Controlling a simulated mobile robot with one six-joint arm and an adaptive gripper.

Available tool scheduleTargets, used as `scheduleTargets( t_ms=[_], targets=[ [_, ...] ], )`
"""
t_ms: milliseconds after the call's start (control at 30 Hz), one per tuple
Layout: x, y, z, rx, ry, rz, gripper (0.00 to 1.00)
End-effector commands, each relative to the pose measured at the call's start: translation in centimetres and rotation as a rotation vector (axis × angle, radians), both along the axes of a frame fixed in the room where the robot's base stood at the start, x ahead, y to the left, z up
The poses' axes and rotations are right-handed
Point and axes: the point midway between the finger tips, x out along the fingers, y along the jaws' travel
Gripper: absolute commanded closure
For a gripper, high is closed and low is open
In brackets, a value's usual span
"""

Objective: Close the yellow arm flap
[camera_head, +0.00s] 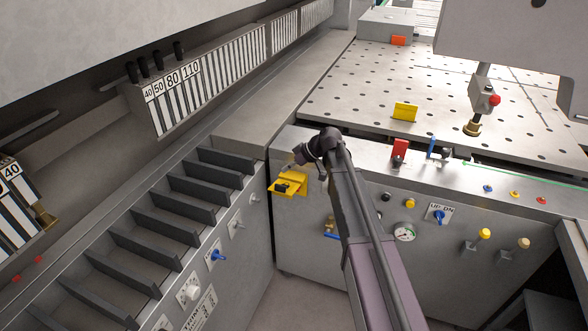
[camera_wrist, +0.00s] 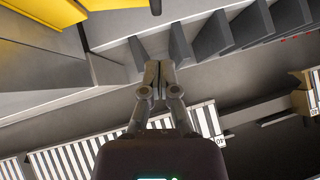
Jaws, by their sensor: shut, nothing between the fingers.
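The yellow arm flap (camera_head: 292,187) juts out from the upper left corner of the cabinet front. It looks like a yellow plate with a flat part standing out and a dark piece on it. Yellow surfaces, probably the same flap, show at the upper left edge of the wrist view (camera_wrist: 40,10). My gripper (camera_head: 300,156) is just above the flap in the head view, partly hidden by my wrist. In the wrist view its fingers (camera_wrist: 152,74) are together with nothing between them. I cannot tell whether any part of it touches the flap.
A row of dark slanted ribs (camera_head: 186,207) lies to the left. A perforated table (camera_head: 360,90) with a yellow block (camera_head: 405,112) is behind. Knobs and a gauge (camera_head: 404,232) stand out from the cabinet front on the right. The floor gap (camera_head: 300,295) is clear.

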Motion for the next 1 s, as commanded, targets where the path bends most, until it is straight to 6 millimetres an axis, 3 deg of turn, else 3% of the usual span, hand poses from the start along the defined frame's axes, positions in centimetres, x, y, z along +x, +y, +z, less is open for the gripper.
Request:
scheduleTargets(
  t_ms=[100,500,1000],
  targets=[
    [0.1,1.1,-1.4,0.0,0.002,0.002,1.0],
    [-0.7,1.2,-4.1,0.0,0.001,-0.001,1.0],
    [-0.9,1.3,-4.7,0.0,0.001,-0.001,1.0]
  ],
)
